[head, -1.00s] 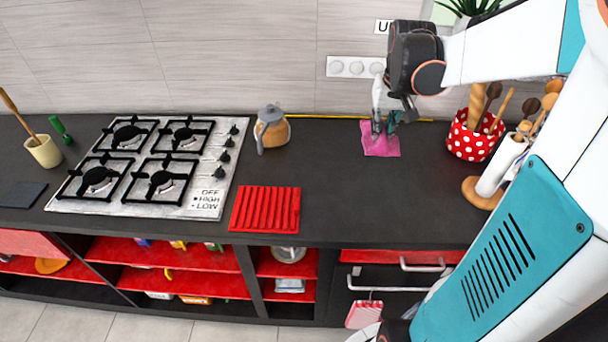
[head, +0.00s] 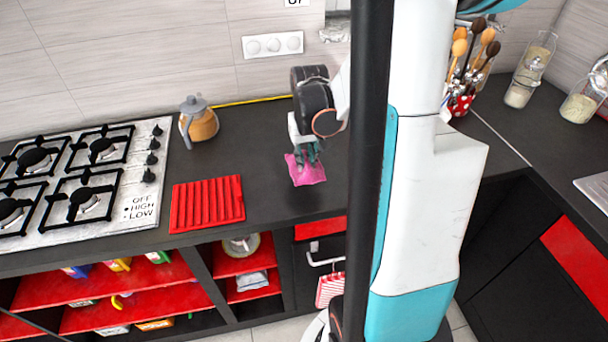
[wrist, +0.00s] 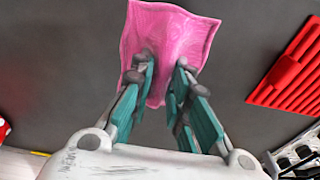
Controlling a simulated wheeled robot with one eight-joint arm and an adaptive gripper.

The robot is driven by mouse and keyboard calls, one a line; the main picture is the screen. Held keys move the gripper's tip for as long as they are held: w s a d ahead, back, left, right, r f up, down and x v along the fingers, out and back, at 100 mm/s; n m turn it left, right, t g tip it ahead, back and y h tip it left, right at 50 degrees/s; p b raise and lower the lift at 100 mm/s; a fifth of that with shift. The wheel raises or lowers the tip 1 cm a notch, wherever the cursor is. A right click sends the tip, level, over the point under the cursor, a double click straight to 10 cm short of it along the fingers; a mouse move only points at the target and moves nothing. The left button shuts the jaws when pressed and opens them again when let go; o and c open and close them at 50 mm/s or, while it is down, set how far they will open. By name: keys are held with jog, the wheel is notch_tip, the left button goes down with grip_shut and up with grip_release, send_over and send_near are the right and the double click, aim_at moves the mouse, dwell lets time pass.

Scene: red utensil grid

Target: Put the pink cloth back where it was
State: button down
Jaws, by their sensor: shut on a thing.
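In the wrist view the cloth (wrist: 165,35) is pinched and creased between the teal fingers of my gripper (wrist: 164,72). My gripper is shut on the cloth. The red utensil grid (head: 207,203) lies flat on the counter to the left of the cloth and apart from it. The grid also shows at the right of the wrist view (wrist: 293,75).
A gas stove (head: 85,185) is at the left, and an orange kettle (head: 198,122) stands behind the grid. A polka-dot utensil holder (head: 461,104) and glass jars (head: 528,75) stand at the right. The counter between grid and cloth is clear. A striped towel (head: 329,289) hangs below.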

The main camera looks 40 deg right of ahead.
aim_at(307, 161)
jog(key=shift+f+b, duration=0.75)
jog(key=shift+f, duration=1.85)
jog(key=shift+f, duration=0.1)
jog(key=c, duration=1.5)
grip_release()
jog(key=shift+c, duration=0.2)
jog(key=r+p, duration=0.1)
jog(key=r, duration=0.3)
jog(key=s+r+p, duration=0.1)
jog(key=r, duration=0.3)
jog(key=r+p, duration=0.2)
jog(key=r, duration=0.2)
jog(key=shift+s+a+r, duration=0.1)
jog(key=shift+s+a, duration=0.05)
jog(key=shift+a, duration=0.25)
